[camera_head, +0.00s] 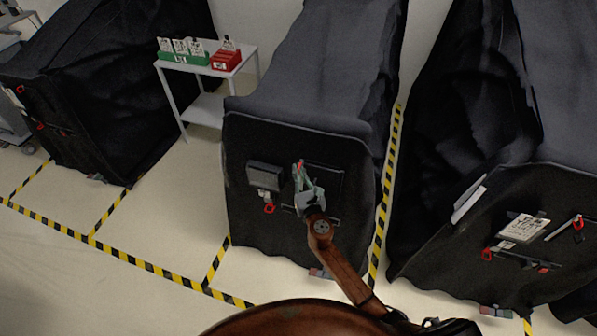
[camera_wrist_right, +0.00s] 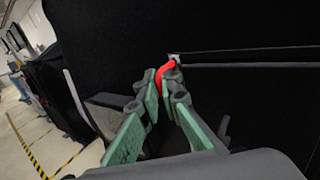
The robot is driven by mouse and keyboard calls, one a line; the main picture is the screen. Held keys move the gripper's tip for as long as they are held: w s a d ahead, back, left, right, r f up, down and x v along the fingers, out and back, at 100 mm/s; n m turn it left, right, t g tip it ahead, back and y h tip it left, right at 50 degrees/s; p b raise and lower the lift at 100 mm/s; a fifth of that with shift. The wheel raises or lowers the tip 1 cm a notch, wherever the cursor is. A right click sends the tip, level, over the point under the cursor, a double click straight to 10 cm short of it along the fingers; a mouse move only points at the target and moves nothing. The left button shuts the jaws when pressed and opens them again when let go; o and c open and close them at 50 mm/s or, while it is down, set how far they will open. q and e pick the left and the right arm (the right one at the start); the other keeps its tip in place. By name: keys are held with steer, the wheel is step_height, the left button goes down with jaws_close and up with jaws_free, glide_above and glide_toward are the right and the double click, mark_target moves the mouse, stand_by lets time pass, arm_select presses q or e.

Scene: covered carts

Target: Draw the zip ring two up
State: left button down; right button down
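The black-covered middle cart (camera_head: 300,110) has a dark zipped flap (camera_head: 328,181) in its front. A red zip ring (camera_head: 300,166) sits at the flap's upper left, by my right gripper (camera_head: 300,174). In the right wrist view the red ring (camera_wrist_right: 164,72) hangs from a small slider at the left end of a zip line (camera_wrist_right: 250,57). The green fingertips of my right gripper (camera_wrist_right: 159,97) are close together, with the ring's lower part between them. The fingers partly hide the ring. A second red ring (camera_head: 269,208) hangs lower left on the cover. My left gripper is out of view.
A dark pocket (camera_head: 265,175) with a white tag (camera_head: 265,195) is left of the flap. Other covered carts stand left (camera_head: 110,80) and right (camera_head: 450,120). A small table (camera_head: 206,71) holds green and red card boxes. Yellow-black tape marks the open floor.

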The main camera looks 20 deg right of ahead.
steer(key=c, duration=2.4)
jaws_free()
steer(key=shift+s+f, duration=0.1)
steer(key=shift+s, duration=0.15)
steer(key=s, duration=1.1)
steer(key=shift+s, duration=0.3)
